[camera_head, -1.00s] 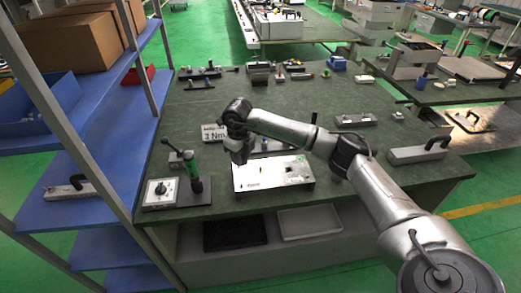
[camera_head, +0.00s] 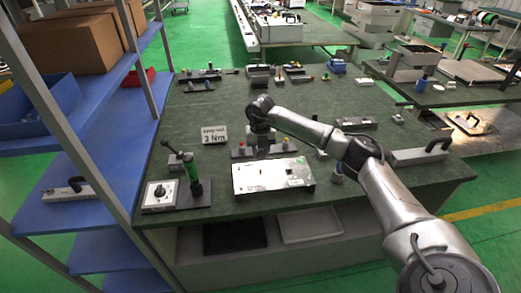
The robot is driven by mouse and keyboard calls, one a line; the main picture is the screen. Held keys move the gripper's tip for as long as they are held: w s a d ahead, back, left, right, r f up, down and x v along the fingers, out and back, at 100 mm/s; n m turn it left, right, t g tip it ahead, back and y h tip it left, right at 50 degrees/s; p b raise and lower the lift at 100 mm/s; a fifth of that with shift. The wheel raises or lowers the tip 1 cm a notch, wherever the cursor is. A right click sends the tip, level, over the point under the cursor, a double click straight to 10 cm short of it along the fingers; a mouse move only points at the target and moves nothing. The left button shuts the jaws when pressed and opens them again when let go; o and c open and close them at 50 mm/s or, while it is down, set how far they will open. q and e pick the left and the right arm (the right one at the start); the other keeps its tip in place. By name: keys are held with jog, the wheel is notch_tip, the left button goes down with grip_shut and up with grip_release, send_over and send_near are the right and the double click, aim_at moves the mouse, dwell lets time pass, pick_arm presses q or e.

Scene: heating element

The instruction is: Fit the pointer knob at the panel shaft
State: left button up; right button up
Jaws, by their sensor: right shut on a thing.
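The silver panel box (camera_head: 295,176) lies on the green bench near its front edge. A small brass-coloured shaft (camera_head: 262,172) shows on its top. My left gripper is not in view.
A "3 Nm" sign (camera_head: 213,134) stands left of the rack. A fixture with a green-handled tool (camera_head: 193,175) and a white dial box (camera_head: 160,194) stands left of the panel. Blue shelving (camera_head: 88,205) borders the bench's left.

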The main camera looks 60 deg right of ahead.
jog(key=shift+r+p, duration=0.15)
jog(key=shift+p, duration=0.3)
jog(key=shift+f+b, duration=0.4)
jog(key=shift+f, duration=0.35)
jog(key=shift+f+b, duration=0.9)
jog(key=shift+f, duration=1.4)
jog(key=shift+p, duration=0.35)
jog(key=shift+p, duration=0.3)
